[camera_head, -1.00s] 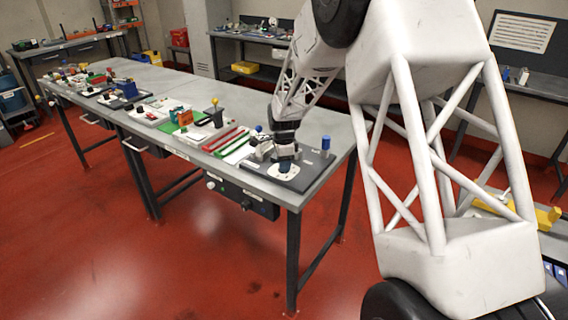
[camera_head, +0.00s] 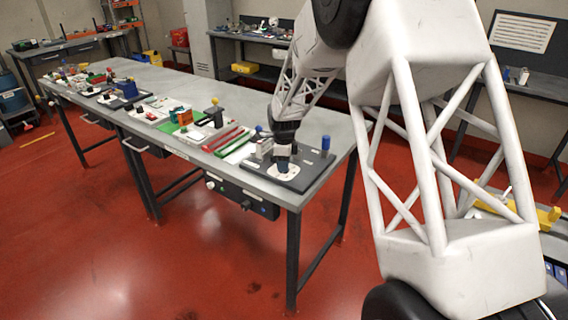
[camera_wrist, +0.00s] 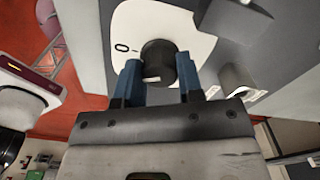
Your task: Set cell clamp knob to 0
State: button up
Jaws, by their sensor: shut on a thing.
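The clamp knob (camera_wrist: 157,57) is round and black, with a short white mark on its lower side in the wrist view. It stands on a white dial plate (camera_wrist: 183,22), which also shows in the head view (camera_head: 284,173). A printed 0 with a short line sits to the left of the knob; the white mark does not point at it. My gripper (camera_wrist: 161,74) has its blue fingers on either side of the knob and is shut on it. In the head view my gripper (camera_head: 282,163) reaches down onto the plate and hides the knob.
A blue cylinder (camera_head: 325,143) stands upright on the dark board, right of my gripper. Red and green strips (camera_head: 233,142) and many small items lie along the bench to the left. In the wrist view a grey cylinder (camera_wrist: 236,78) sits close to the right finger.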

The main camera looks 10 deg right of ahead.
jog(key=shift+m, duration=1.8)
jog(key=shift+m, duration=0.7)
jog(key=o, duration=0.8)
jog(key=shift+r, duration=0.1)
jog(key=shift+r, duration=1.65)
